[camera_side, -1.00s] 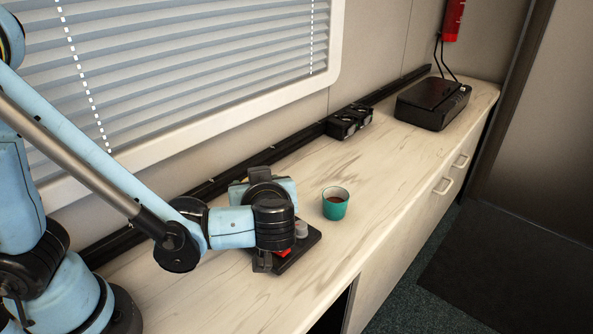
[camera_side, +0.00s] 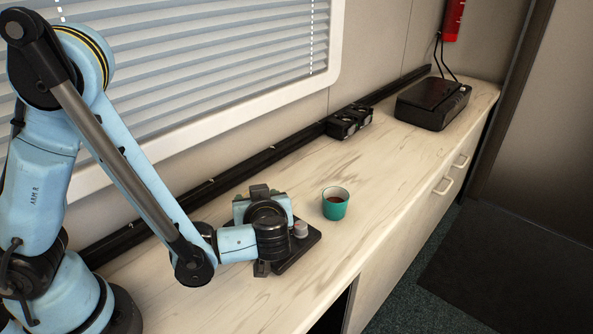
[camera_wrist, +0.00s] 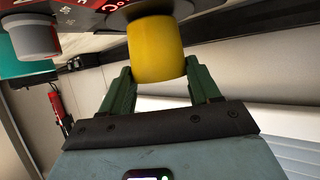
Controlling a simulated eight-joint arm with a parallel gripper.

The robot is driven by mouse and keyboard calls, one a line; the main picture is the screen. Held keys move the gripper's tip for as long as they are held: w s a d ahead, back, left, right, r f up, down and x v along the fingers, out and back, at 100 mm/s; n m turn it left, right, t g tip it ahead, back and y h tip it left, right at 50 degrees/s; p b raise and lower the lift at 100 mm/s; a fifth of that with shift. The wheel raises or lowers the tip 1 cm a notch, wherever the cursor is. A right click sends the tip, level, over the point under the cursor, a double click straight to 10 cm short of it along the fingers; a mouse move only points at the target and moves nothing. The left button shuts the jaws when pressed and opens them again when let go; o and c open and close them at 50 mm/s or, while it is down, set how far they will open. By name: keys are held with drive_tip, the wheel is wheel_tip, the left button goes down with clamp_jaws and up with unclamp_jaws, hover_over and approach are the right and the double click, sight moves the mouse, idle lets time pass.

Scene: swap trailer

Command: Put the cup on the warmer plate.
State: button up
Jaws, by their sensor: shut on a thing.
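A black control base (camera_side: 305,246) lies on the counter, partly under my wrist. It carries a grey knob (camera_side: 300,229) and a yellow knob (camera_wrist: 155,58) beside a red marked panel. My gripper (camera_wrist: 158,72) is shut on the yellow knob. In the side view the fingertips are hidden. I cannot tell for sure which thing is the warmer plate.
A black unit with two round faces (camera_side: 348,121) stands by the wall farther back. A black box (camera_side: 433,103) with cables is at the far end. The pale counter (camera_side: 400,155) is clear between cup and box. Its front edge runs along the right.

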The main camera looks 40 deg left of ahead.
drive_tip(key=o, duration=1.1)
drive_tip(key=shift+o, duration=0.2)
drive_tip(key=shift+d, duration=0.1)
drive_tip(key=v, duration=1.2)
drive_tip(key=a+r+m+h, duration=0.2)
drive_tip(key=a+m+h, duration=0.8)
drive_tip(key=a+m, duration=0.1)
drive_tip(key=shift+w+a+r+h, duration=0.2)
drive_tip(key=shift+a+r+h, duration=0.1)
drive_tip(key=shift+a, duration=0.1)
